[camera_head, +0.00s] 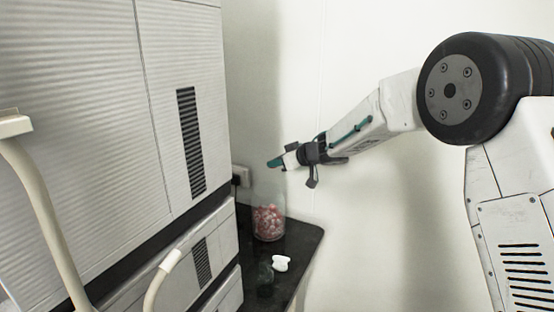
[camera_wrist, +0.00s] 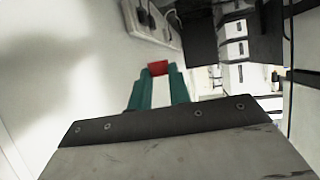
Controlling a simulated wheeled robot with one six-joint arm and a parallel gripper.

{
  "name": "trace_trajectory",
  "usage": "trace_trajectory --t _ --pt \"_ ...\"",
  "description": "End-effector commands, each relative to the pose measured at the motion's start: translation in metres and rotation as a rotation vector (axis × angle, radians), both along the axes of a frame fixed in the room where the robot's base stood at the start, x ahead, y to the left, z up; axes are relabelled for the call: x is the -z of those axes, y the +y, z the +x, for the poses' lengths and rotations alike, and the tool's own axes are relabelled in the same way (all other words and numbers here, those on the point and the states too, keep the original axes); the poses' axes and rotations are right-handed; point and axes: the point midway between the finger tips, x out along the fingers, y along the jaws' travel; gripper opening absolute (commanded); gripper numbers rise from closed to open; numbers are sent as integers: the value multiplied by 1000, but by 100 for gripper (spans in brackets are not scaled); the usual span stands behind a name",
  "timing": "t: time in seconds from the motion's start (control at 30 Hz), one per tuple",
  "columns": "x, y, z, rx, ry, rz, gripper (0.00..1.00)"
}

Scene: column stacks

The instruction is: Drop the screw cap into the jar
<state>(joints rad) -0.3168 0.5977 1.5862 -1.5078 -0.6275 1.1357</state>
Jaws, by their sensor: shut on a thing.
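The jar (camera_head: 268,220) is clear and holds several red and white pieces. It stands upright at the back of the dark tabletop, close to the white cabinet. My gripper (camera_head: 277,162) is above the jar in the head view, apart from it. In the wrist view my gripper (camera_wrist: 157,76) has teal fingers shut on a small red thing, the screw cap (camera_wrist: 158,68), held at the fingertips. The cap is hard to make out in the head view. The jar cannot be made out in the wrist view.
The dark tabletop (camera_head: 300,243) is narrow, with a rounded right corner. A white object (camera_head: 281,263) and a dark green glassy object (camera_head: 265,279) stand nearer. The tall white cabinet (camera_head: 110,110) closes off the left. A wall socket (camera_head: 241,175) is behind the jar.

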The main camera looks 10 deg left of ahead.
Motion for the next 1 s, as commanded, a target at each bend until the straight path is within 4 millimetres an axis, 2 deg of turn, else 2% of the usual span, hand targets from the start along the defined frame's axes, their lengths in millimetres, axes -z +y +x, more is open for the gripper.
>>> trace_trajectory --t 0.1,0.3,0.67,0.7,0.77,1.0 --pt "15 0 0 0 2 0 0" --pt "30 0 0 0 1 1 0" --pt "34 0 0 0 -1 0 0" --pt "34 0 0 0 -1 0 30" --pt "34 0 0 0 -1 0 44" --pt "34 0 0 0 -1 0 44"
